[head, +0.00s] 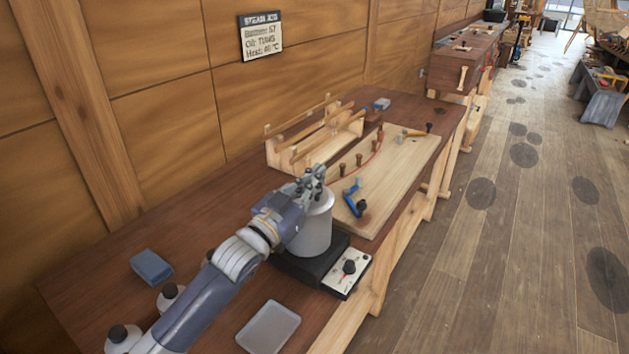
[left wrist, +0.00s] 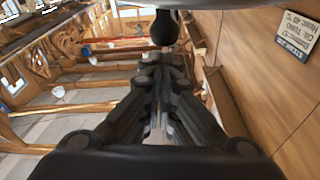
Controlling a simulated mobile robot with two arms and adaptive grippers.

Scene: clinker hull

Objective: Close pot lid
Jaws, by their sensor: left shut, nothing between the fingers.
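A grey cylindrical pot (head: 316,232) stands on a black hotplate (head: 290,268) on the bench. My left gripper (head: 314,178) is over the top of the pot, with its fingers shut and nothing between them. It hides most of the pot's top in the head view, so I cannot tell there how the lid sits. In the left wrist view the closed fingers (left wrist: 160,68) point at a dark round knob (left wrist: 165,28), which stands out from a pale grey surface at the top edge, likely the lid. My right gripper is not in view.
A control box with a knob (head: 348,270) adjoins the hotplate. A wooden board (head: 395,165) with pegs and a blue clamp (head: 353,197) lies behind the pot, beside a wooden rack (head: 290,155). A blue block (head: 151,267) and pale tray (head: 269,328) lie nearer.

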